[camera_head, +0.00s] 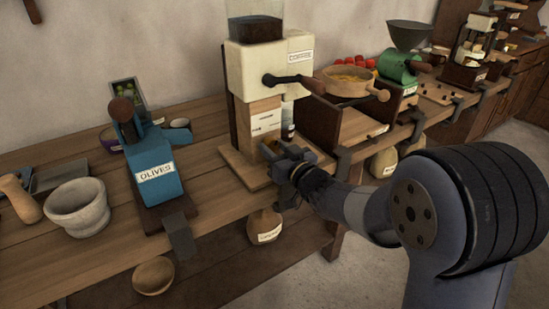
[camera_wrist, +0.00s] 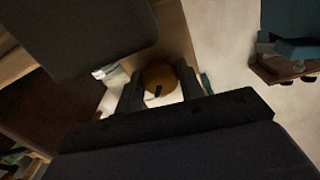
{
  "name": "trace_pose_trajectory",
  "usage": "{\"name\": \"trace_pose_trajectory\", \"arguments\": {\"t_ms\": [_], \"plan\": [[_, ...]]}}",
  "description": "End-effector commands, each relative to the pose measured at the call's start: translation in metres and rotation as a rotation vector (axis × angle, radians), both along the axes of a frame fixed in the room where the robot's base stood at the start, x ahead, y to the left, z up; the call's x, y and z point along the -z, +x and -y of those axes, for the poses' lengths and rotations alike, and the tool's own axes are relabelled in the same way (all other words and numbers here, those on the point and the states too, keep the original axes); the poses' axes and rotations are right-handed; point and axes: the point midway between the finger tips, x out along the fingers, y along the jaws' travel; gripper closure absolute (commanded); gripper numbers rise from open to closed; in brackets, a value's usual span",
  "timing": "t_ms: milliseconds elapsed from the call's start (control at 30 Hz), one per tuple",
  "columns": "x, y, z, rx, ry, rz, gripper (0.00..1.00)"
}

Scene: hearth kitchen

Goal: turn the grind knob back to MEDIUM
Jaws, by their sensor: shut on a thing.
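The cream coffee grinder (camera_head: 268,68), labelled COFFEE, stands on the wooden bench with a black crank at its front. Small white labels show on its wooden lower front; their words are too small to read surely. My gripper (camera_head: 287,163) is at the grinder's lower front. In the wrist view my gripper (camera_wrist: 161,88) has its two dark fingers on either side of a round brown knob (camera_wrist: 159,76), shut on it. The knob bears a short dark mark. In the head view my gripper mostly hides the knob, and I cannot tell which setting it points to.
The blue olive press (camera_head: 155,165) and a stone mortar (camera_head: 78,207) stand to the left. A wooden bowl (camera_head: 345,83) on a brown box and a green mill (camera_head: 398,67) stand to the right. A labelled jar (camera_head: 265,226) is below the bench edge.

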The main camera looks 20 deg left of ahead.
Motion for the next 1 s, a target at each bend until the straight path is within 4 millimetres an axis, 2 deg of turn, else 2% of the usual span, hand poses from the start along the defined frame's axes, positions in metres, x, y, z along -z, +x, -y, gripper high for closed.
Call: {"name": "trace_pose_trajectory", "arguments": {"t_ms": [33, 500, 1000], "plan": [[0.0045, 0.0002, 0.0001, 0.000, -0.026, 0.035, 0.87], [0.0019, 0.0006, 0.0004, 0.000, -0.283, 0.336, 0.87], [-0.0004, 0.0008, 0.0004, 0.000, -0.393, 0.462, 0.87]]}}
